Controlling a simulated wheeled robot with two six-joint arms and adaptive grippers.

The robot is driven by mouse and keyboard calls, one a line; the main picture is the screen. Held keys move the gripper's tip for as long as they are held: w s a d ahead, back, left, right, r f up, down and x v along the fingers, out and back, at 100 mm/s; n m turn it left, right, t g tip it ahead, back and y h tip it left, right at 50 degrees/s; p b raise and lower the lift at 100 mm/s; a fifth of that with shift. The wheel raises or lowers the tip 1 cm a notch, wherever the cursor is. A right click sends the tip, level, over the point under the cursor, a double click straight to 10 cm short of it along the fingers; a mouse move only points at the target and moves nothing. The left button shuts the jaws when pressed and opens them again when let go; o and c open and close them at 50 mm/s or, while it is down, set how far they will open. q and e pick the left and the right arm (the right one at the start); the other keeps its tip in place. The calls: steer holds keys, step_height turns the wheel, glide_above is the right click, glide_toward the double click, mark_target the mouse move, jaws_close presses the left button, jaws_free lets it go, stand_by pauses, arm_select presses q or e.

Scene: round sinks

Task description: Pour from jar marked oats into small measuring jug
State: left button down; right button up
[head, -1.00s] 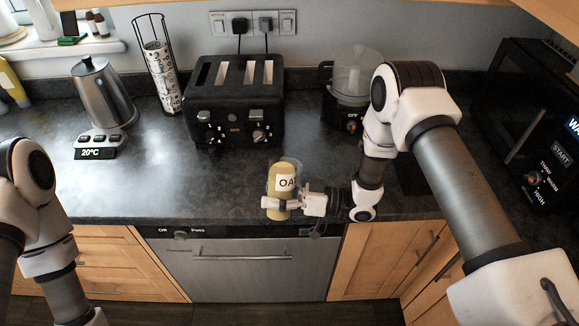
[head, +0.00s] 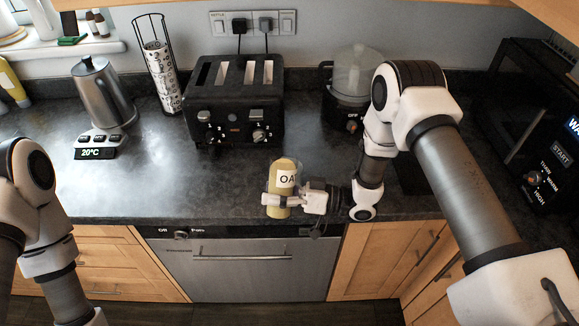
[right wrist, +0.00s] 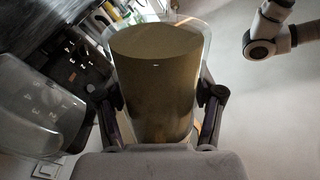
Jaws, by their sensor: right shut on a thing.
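I cannot make out the small measuring jug in any view. My left arm shows at the left, its gripper out of view.
A black toaster (head: 235,105) stands behind the jar, with a food processor (head: 350,85) to its right. A kettle (head: 102,95) and a pod rack (head: 160,70) stand left. A microwave (head: 530,130) is at far right. The counter left of the jar is clear.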

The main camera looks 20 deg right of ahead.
steer(key=shift+w+d+r+m, duration=0.15)
steer(key=shift+w+r+m, duration=0.1)
steer(key=shift+r+m, duration=0.45)
stand_by(0.8)
steer(key=shift+f+m, duration=0.2)
steer(key=shift+m, duration=0.8)
stand_by(0.5)
steer(key=shift+s+f+m+t, duration=0.2)
steer(key=shift+f+m+t, duration=0.2)
steer(key=shift+m, duration=0.6)
stand_by(0.8)
steer(key=shift+r+m, duration=0.6)
steer(key=shift+m, duration=0.2)
stand_by(1.2)
